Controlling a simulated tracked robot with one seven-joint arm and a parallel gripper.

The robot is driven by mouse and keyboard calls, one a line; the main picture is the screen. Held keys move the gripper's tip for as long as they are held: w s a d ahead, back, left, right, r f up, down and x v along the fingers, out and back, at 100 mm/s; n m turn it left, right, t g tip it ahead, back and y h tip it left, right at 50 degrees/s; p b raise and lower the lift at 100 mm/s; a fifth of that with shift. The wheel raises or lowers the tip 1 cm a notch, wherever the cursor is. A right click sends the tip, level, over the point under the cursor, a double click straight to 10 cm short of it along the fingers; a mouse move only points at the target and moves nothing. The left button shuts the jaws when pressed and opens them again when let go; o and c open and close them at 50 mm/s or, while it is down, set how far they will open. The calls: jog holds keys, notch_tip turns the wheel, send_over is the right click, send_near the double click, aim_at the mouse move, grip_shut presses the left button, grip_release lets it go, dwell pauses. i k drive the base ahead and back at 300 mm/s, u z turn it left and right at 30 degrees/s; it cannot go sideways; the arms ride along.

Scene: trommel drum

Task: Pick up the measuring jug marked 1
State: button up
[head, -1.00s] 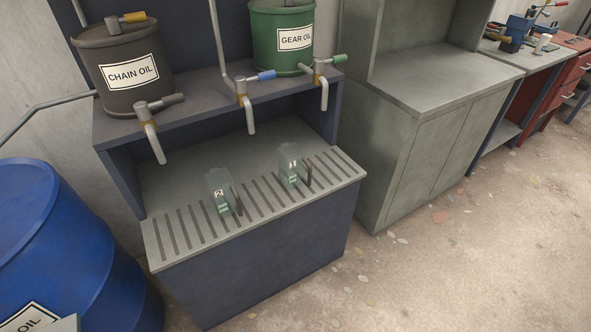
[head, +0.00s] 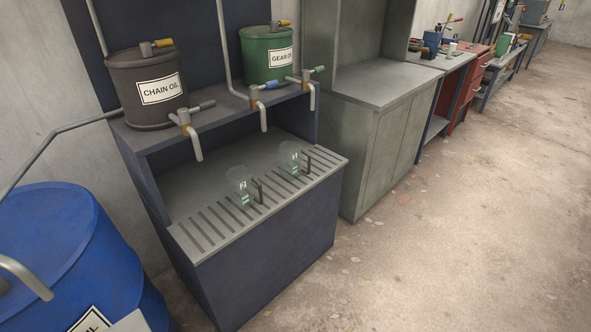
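In the head view, two small clear measuring jugs with dark handles stand upright on the slotted drip grate (head: 212,236) of the oil stand. The jug marked 1 (head: 290,159) is the right one, under the green drum's side. The jug marked 2 (head: 240,186) stands to its left and nearer the front. The mark on the right jug is small but was readable in the earlier frame. My gripper is not in view, so its state and distance from the jugs are hidden.
Above the grate, a shelf holds a chain oil drum (head: 147,88) and a green gear oil drum (head: 267,54), with taps hanging over the grate. A blue barrel (head: 62,240) stands at left. A grey cabinet (head: 380,130) stands right. The floor (head: 450,240) at right is open.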

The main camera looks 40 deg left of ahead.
aim_at(295, 164)
jog(key=u, duration=0.2)
jog(key=k, duration=0.2)
jog(key=u, duration=0.6)
jog(key=i, duration=0.6)
jog(key=u, duration=1.1)
jog(key=k, duration=0.75)
jog(key=u, duration=0.25)
jog(key=i, duration=0.5)
jog(key=z, duration=0.15)
